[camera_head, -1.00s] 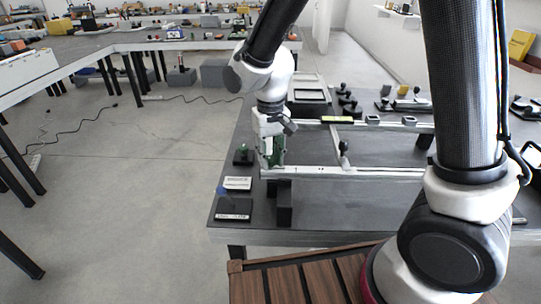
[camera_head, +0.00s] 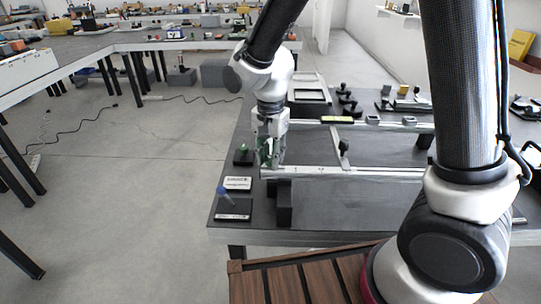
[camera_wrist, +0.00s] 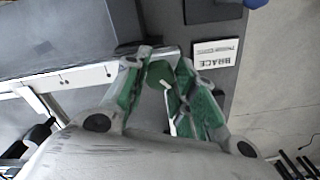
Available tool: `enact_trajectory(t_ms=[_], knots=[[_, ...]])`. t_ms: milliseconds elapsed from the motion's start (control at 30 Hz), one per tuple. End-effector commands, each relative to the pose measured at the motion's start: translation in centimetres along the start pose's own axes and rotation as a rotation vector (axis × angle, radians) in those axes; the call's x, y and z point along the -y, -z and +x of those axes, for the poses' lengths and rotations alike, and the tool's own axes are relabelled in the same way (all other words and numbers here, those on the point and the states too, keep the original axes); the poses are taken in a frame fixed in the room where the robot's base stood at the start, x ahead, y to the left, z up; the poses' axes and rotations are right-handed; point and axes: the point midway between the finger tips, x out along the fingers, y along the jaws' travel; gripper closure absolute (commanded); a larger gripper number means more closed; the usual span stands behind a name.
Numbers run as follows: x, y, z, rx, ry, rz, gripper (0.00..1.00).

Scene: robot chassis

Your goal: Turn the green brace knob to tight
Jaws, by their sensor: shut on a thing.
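The green knob (camera_wrist: 158,75), with a pale pointer strip beside it, sits between my fingers in the wrist view. It is by the left end of a pale rail (camera_head: 310,170). My gripper (camera_wrist: 160,82) points down there, its green-padded fingers on either side of the knob and shut on it. In the head view my gripper (camera_head: 268,155) covers most of the knob. A white card (camera_wrist: 215,52) reading BRACE lies beside it. The knob's exact angle and any tight mark cannot be read.
A small green-topped black block (camera_head: 243,155) stands just left of my gripper. A blue-handled part on a black base (camera_head: 233,210) is near the front left corner. The grey table (camera_head: 350,205) is clear in front of the rail.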

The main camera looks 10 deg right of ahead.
Motion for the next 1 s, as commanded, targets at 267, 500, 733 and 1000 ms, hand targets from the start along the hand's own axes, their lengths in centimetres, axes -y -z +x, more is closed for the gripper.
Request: enact_trajectory(t_ms=[267, 500, 733, 1000], knots=[[0.08, 0.03, -0.06, -0.001, 0.002, 0.115, 0.97], [0.08, 0.03, -0.07, -0.001, 0.002, 0.15, 0.97], [0.09, 0.03, -0.07, -0.001, 0.002, 0.152, 0.97], [0.07, 0.02, -0.05, -0.001, 0.002, 0.151, 0.51]])
